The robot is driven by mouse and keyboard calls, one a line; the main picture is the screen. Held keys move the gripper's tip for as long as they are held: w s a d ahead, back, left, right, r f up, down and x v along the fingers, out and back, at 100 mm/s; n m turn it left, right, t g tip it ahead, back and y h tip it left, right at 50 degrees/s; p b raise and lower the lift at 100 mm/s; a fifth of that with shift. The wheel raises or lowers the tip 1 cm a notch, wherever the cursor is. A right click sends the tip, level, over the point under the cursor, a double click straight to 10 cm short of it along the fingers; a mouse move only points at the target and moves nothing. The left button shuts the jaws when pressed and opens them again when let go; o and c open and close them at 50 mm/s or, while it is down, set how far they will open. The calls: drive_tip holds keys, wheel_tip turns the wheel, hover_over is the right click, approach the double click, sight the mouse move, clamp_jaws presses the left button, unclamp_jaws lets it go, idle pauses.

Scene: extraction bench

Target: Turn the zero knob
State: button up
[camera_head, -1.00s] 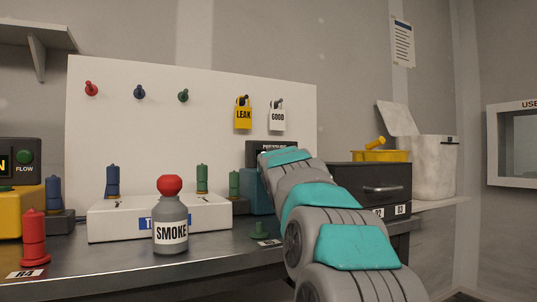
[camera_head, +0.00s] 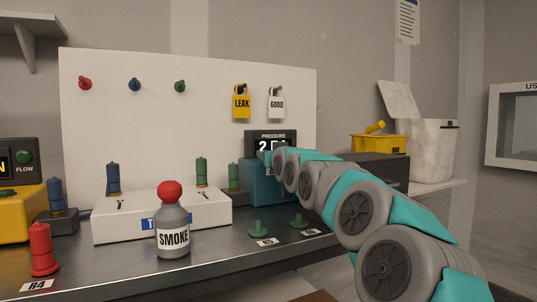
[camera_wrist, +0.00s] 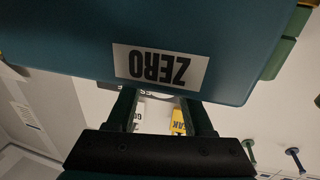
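The teal pressure unit (camera_head: 260,187) stands at the right end of the white board, its display (camera_head: 270,143) partly covered by my arm. In the wrist view the unit (camera_wrist: 70,40) appears upside down and close, with a ZERO label (camera_wrist: 160,66). The zero knob is not clearly seen; a small pale rounded edge shows just below the label between my fingertips, and I cannot tell whether it is the knob. My gripper (camera_wrist: 161,98) has its two dark fingers apart at the unit's edge.
A smoke bottle (camera_head: 173,230) with a red top stands at the bench front, by a white box (camera_head: 205,213). LEAK (camera_head: 241,103) and GOOD (camera_head: 276,103) tags hang above. A dark drawer unit (camera_head: 372,168) is behind my arm.

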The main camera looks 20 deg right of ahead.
drive_tip(key=o, duration=0.3)
drive_tip(key=shift+a, duration=0.1)
drive_tip(key=shift+o, duration=0.2)
drive_tip(key=shift+s, duration=0.1)
drive_tip(key=s+a+b, duration=0.1)
drive_tip(key=s, duration=0.6)
drive_tip(key=shift+s, duration=0.3)
drive_tip(key=shift+a, duration=0.1)
